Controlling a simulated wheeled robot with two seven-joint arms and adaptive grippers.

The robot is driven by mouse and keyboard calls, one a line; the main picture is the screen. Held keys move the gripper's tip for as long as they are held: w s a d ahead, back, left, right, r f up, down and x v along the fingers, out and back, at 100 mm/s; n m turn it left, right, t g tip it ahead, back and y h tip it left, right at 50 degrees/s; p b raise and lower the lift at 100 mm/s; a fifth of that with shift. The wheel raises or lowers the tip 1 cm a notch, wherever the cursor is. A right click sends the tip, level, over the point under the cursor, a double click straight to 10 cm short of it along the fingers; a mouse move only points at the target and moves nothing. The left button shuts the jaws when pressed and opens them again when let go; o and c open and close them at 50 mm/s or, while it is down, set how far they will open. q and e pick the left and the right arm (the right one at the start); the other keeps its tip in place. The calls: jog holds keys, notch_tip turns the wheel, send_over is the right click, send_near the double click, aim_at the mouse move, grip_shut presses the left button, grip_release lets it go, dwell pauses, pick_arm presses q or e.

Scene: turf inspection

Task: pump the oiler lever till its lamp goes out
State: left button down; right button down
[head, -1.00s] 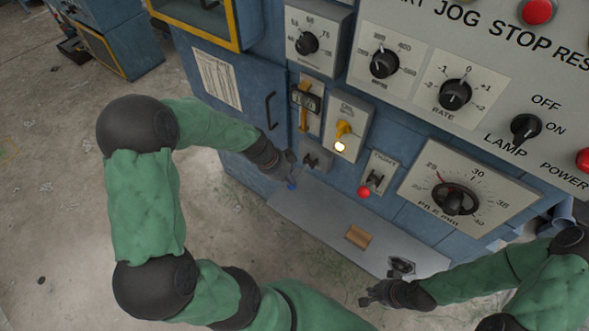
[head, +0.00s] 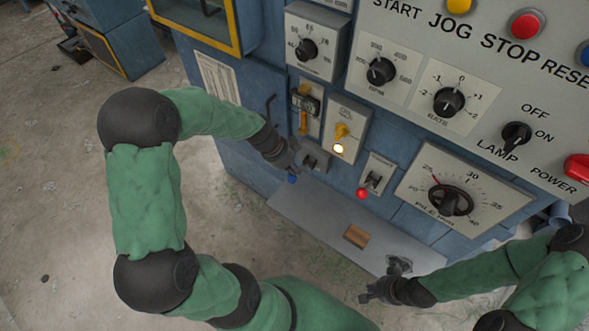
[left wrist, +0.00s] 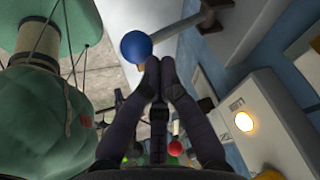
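The lever with a blue ball knob (head: 292,179) sticks out from a grey bracket (head: 315,157) on the blue machine front. The lamp (head: 338,148) on the pale plate (head: 346,125) above it glows yellow-white. The lit lamp also shows in the left wrist view (left wrist: 243,121). My left gripper (head: 290,170) is at the blue knob. In the left wrist view its fingertips (left wrist: 160,62) are together, with the blue ball (left wrist: 136,46) just beyond and beside them, not between them. I cannot tell whether they touch. My right gripper (head: 368,298) is low at the right, its fingers too small to read.
A red-knobbed lever (head: 362,193) stands right of the blue one. A grey ledge (head: 320,223) below carries a small wooden-brown block (head: 356,236). A door handle (head: 270,110) is near my left wrist. Dials and buttons fill the upper right panel.

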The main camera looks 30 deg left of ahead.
pick_arm(q)
jog(key=shift+w+r+p, duration=0.3)
jog(key=shift+r, duration=0.3)
jog(key=shift+w+r+p, duration=0.25)
jog(key=shift+r+p, duration=0.05)
jog(key=shift+r, duration=0.3)
jog(key=shift+r, duration=0.1)
jog(key=r, duration=0.1)
jog(key=w+r+p, duration=0.1)
jog(key=r, duration=0.1)
jog(key=w+r+p, duration=0.1)
jog(key=shift+d+r, duration=0.15)
jog(key=shift+r, duration=0.05)
jog(key=shift+f, duration=0.1)
dwell(0.5)
jog(key=s+d+f+n+g, duration=0.1)
jog(key=s+d+f+n, duration=0.1)
jog(key=d+f+n, duration=0.35)
jog(key=s+d+f+n+g, duration=0.1)
jog(key=s+d+f+n, duration=0.15)
jog(key=f, duration=0.55)
jog(key=s+d+f+n, duration=0.8)
jog(key=s+d+f, duration=0.2)
jog(key=s, duration=0.2)
jog(key=shift+s+g, duration=0.3)
jog(key=shift+g, duration=0.1)
dwell(0.5)
